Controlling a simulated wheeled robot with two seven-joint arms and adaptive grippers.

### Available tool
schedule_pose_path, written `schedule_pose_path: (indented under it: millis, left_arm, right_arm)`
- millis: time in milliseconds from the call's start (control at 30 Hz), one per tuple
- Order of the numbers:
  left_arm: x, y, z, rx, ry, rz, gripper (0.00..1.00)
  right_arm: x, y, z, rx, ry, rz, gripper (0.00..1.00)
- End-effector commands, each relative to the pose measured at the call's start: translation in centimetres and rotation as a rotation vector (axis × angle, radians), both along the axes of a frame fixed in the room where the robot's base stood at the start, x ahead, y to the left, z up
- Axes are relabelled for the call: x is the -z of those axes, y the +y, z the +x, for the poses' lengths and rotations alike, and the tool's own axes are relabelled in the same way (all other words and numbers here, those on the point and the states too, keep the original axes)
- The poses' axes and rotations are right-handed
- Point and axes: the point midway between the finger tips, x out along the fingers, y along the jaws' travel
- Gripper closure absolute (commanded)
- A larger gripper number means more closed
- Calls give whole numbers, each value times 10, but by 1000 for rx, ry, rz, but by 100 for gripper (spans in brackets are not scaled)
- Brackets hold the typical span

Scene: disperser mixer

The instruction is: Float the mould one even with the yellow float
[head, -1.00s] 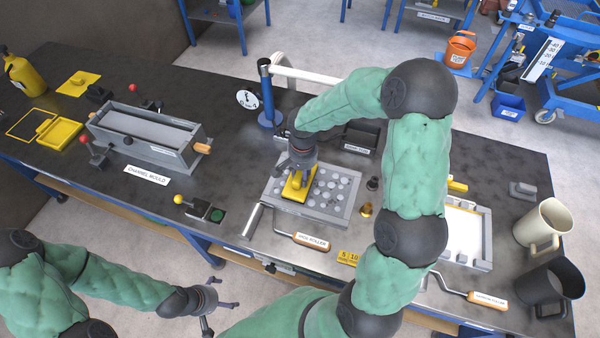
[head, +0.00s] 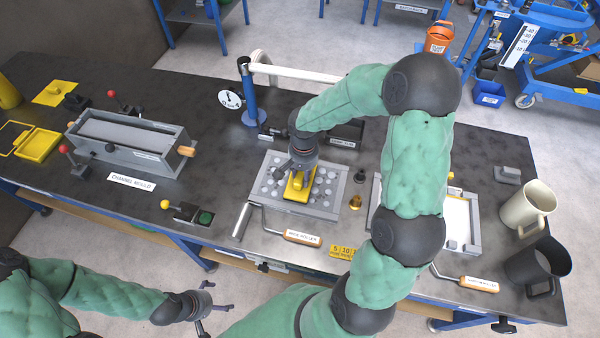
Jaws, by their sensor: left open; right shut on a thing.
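The yellow float (head: 297,187) rests on a grey mould (head: 330,201) in the middle of the bench, whose surface shows several round pale lumps. My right gripper (head: 301,174) is shut on the yellow float from above; its fingertips are partly hidden by the wrist. I cannot tell how firmly the float presses on the lumps. My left gripper (head: 212,297) is open and empty, off the front edge of the bench at the lower left. A second mould with a white filling (head: 457,218) stands to the right, partly hidden by my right arm.
The channel mould (head: 130,140) stands on the left. A cream jug (head: 527,205) and a black jug (head: 537,266) stand at the right end. A blue post (head: 248,95) stands behind.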

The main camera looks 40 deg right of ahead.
Motion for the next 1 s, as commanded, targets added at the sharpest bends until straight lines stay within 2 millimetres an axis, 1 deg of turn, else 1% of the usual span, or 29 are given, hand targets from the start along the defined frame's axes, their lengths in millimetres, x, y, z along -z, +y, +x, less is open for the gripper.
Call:
schedule_pose_path:
  millis: [300,533,833,1000]
  left_arm:
    - [2,0,0,0,0,0,8]
    - [2,0,0,0,0,0,8]
    - [1,0,0,0,0,0,8]
    - [1,0,0,0,0,0,8]
  right_arm:
    - [3,-13,-16,-1,4,0,93]
    - [4,-16,-22,-3,7,1,93]
    - [3,-28,-37,0,9,1,93]
    - [2,-29,-38,-2,9,1,93]
